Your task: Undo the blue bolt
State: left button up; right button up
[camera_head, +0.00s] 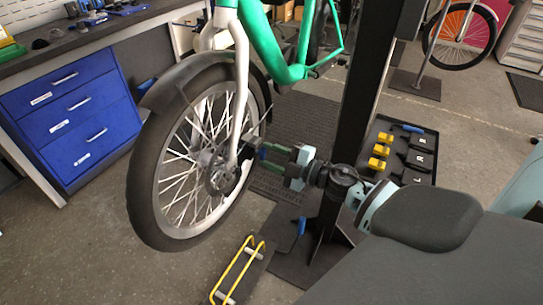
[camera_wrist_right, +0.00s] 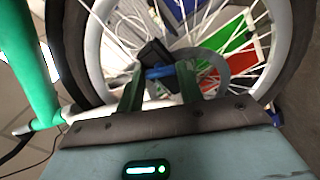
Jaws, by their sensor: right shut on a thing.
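The blue bolt (camera_wrist_right: 158,72) shows between the green fingers of my right gripper (camera_wrist_right: 160,82) in the right wrist view, beside a black part (camera_wrist_right: 153,52) near the wheel's hub. The gripper is shut on it. In the head view my right gripper (camera_head: 254,153) reaches in from the right to the hub of the bike's front wheel (camera_head: 140,205), close to the lower end of the white fork (camera_head: 239,85). The bolt is hidden by the fingers and hub there. My left gripper is not in view.
A black post (camera_head: 358,105) stands just behind my right arm. A yellow-framed stand (camera_head: 237,270) lies below the wheel. A black tray (camera_head: 412,145) with yellow and blue-handled things is right of the post. Blue drawers (camera_head: 75,115) stand at left.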

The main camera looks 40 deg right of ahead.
jog(key=shift+n+b, duration=3.35)
jog(key=shift+n, duration=8.25)
jog(key=o, duration=1)
